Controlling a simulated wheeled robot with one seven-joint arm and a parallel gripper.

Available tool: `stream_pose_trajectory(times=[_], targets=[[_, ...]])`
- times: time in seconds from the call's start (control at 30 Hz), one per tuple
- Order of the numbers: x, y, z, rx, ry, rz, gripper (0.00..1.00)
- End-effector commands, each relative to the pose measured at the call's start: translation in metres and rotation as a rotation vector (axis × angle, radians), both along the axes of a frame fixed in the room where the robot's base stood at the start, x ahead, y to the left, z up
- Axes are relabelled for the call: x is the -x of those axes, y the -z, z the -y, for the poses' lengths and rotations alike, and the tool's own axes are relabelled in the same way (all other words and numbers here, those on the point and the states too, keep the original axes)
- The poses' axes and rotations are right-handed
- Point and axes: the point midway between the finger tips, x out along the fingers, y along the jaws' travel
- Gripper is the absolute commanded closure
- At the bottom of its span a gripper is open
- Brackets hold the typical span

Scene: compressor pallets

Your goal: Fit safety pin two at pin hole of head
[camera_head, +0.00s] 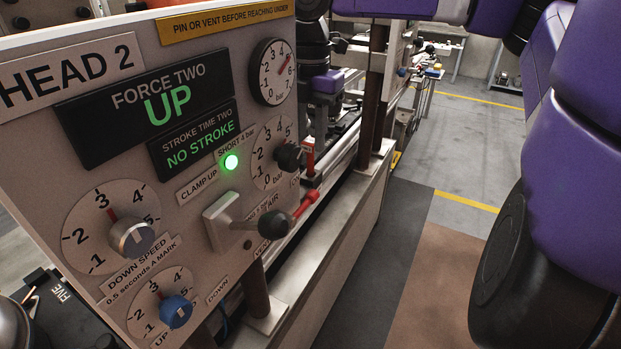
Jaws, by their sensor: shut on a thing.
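The HEAD 2 panel (60,110) fills the left of the view. Its displays read FORCE TWO UP and STROKE TIME TWO NO STROKE. My purple arm crosses the top right, and what looks like its wrist drops behind the panel's right edge. I cannot make out my gripper's fingers or anything in them. I cannot make out safety pin two or the pin hole of the head. A small red upright part (309,156) shows beside the panel's right edge; I cannot tell what it is.
A grey lever with a black knob (275,222) juts from the panel, with a red handle (306,203) beside it. A green lamp (231,162) is lit. Brown posts (372,95) stand on the pale machine bed (345,225).

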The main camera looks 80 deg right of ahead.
Motion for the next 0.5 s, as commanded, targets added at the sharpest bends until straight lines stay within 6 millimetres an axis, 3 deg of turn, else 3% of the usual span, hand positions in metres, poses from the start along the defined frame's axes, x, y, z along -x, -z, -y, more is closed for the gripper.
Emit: stream_pose_trajectory(times=[0.5], targets=[[0.000,-0.012,0.000,0.000,0.000,0.000,1.00]])
